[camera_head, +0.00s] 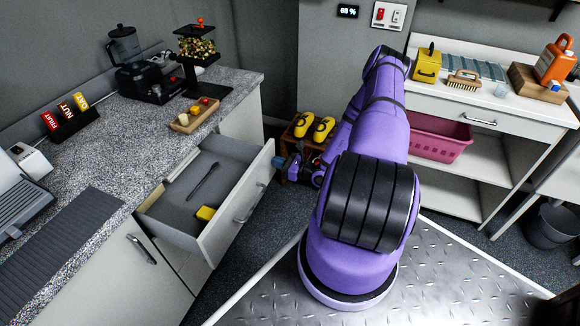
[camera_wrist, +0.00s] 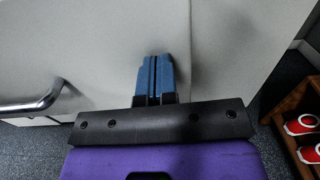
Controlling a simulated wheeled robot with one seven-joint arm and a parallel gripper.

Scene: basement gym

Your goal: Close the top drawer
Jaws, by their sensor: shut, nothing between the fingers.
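The top drawer (camera_head: 183,208) is pulled out of the grey-white cabinet under the speckled counter. Inside it lie a dark long-handled utensil (camera_head: 203,181) and a yellow block (camera_head: 205,214). Its pale front panel (camera_head: 262,171) has a metal bar handle (camera_head: 250,203), which also shows at the left of the wrist view (camera_wrist: 35,105). My gripper (camera_head: 279,163) is just outside the front panel, near its far end. In the wrist view its blue fingers (camera_wrist: 155,62) are together and empty, pointing at the pale panel beside the handle. I cannot tell whether they touch it.
The counter (camera_head: 90,165) holds a blender, a wooden tray (camera_head: 195,116) and a label stand. A low wooden rack with yellow shoes (camera_head: 301,124) stands on the floor behind my gripper. A shelf unit with a pink basket (camera_head: 436,138) stands at the right.

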